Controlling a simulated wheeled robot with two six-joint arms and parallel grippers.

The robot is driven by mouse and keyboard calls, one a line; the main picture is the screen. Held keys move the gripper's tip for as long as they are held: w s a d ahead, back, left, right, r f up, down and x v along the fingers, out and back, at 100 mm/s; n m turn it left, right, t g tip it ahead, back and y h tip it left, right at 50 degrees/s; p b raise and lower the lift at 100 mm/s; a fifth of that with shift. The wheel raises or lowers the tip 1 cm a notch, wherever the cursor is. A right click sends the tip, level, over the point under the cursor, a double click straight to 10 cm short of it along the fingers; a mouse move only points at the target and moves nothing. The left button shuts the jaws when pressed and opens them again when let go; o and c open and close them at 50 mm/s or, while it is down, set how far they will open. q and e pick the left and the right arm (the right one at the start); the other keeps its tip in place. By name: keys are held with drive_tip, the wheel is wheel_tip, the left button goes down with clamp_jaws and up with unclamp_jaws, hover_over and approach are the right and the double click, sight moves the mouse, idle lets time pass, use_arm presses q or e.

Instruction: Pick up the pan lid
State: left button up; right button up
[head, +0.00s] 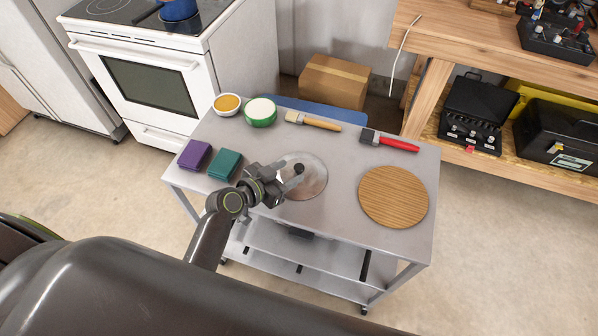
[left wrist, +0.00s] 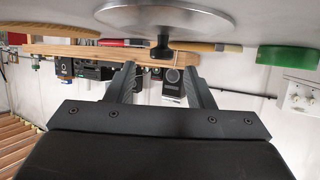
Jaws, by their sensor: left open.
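The pan lid (head: 315,184) is a round, clear-grey disc with a black knob (head: 299,168), lying flat on the grey cart top with its knob up. My left gripper (head: 285,177) is open beside the knob, over the lid's left part. The upside-down left wrist view shows the lid (left wrist: 165,18) and its knob (left wrist: 160,50) ahead of the open fingers (left wrist: 160,78), roughly centred between them. The jaws look empty; I cannot tell exactly how far the knob is from them. My right gripper is not in view.
The cart top (head: 335,222) also holds a round wooden board (head: 393,197), purple box (head: 195,155), teal box (head: 225,165), orange-filled bowl (head: 227,104), green bowl (head: 261,112), wooden-handled brush (head: 313,122) and red-handled brush (head: 390,141). A stove (head: 150,85) and workbench (head: 440,70) stand behind.

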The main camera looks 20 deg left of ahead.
sight(297, 168)
use_arm(q)
drive_tip(key=shift+p+x, duration=0.3)
drive_tip(key=shift+x, duration=1.65)
drive_tip(key=shift+a+f, duration=0.1)
drive_tip(key=shift+f, duration=0.1)
drive_tip(key=shift+c, duration=0.5)
clamp_jaws()
